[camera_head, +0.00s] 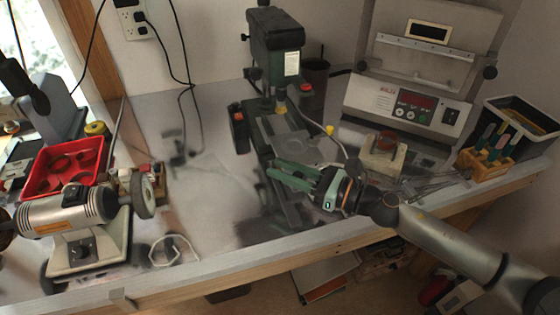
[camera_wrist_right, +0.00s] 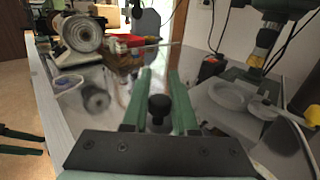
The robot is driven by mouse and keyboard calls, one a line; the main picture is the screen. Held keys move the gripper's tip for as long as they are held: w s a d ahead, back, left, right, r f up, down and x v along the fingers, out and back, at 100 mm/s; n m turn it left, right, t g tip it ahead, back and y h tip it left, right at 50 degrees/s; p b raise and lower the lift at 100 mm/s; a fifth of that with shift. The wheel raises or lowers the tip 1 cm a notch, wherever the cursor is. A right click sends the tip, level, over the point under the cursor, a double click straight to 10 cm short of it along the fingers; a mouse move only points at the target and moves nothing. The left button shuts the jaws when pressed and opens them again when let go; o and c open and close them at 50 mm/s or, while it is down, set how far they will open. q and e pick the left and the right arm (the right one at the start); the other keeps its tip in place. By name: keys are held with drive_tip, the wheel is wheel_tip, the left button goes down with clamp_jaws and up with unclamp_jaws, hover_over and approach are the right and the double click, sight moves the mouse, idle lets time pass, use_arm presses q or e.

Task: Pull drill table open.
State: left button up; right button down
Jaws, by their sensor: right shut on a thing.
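The drill press has a dark green head (camera_head: 275,48) and a small grey drill table (camera_head: 290,145) below it on the bench. My right gripper (camera_head: 272,174) has green fingers and is beside the front of the drill table, low over the press base. In the right wrist view, its fingers (camera_wrist_right: 160,90) stand on either side of a black knob (camera_wrist_right: 159,106) and are shut on it. The round plate of the drill table (camera_wrist_right: 228,97) shows to the right of the fingers there. The knob is hidden by the fingers in the head view.
A bench grinder (camera_head: 75,212) and a red tray (camera_head: 65,165) stand at the left. A control unit (camera_head: 405,105), a wooden tool block (camera_head: 483,160) and a black bin (camera_head: 515,120) are at the right. The bench middle (camera_head: 200,200) is mostly clear.

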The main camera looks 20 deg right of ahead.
drive_tip(key=shift+s, duration=0.15)
drive_tip(key=c, duration=0.7)
unclamp_jaws()
